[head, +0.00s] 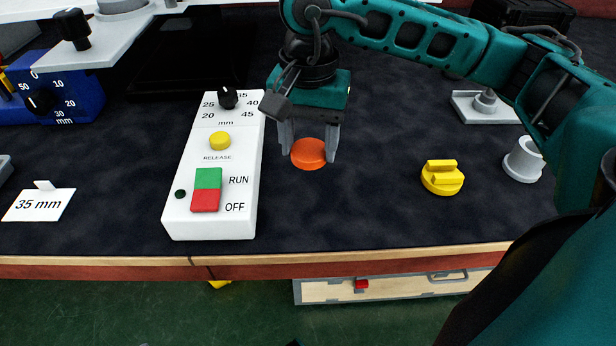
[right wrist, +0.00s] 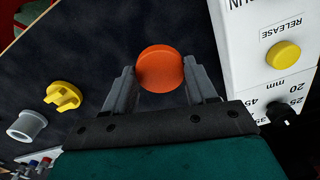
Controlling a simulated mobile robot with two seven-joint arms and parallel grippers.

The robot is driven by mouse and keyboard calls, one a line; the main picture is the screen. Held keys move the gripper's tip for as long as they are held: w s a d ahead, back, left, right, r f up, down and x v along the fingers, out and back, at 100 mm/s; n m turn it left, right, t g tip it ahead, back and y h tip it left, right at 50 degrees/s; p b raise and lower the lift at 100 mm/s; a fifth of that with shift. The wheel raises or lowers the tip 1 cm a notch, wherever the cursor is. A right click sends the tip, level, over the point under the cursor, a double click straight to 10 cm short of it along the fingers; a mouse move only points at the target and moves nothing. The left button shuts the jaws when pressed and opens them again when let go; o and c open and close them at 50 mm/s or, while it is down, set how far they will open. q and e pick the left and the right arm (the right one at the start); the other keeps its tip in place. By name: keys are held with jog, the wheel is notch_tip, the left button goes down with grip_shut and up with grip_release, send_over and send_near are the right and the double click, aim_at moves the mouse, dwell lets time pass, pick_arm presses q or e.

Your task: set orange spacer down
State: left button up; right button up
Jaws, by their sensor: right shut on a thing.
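The orange spacer (head: 308,153) is a short round disc between the fingertips of my right gripper (head: 308,145). In the head view it is over the dark bench top, just right of the white control box. In the right wrist view the spacer (right wrist: 160,69) sits between the two grey fingers (right wrist: 161,85), which are shut on it. I cannot tell whether its underside touches the bench. My left gripper is not in view.
The white control box (head: 243,185) stands close left of the right gripper. A yellow knobbed piece (head: 442,178) and a grey flanged bushing (head: 523,160) lie to the right. A "35 mm" card (head: 38,204) lies far left. The bench between spacer and yellow piece is clear.

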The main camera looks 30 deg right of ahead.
aim_at(309, 187)
notch_tip(309, 187, down, 3)
jog(key=shift+r, duration=0.15)
notch_tip(309, 187, down, 4)
jog(key=shift+r+b, duration=0.2)
jog(key=shift+b, duration=0.45)
jog(key=shift+f, duration=0.4)
jog(key=o, duration=1)
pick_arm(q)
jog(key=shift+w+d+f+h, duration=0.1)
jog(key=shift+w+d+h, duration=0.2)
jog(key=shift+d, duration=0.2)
pick_arm(e)
jog(key=shift+o, duration=0.2)
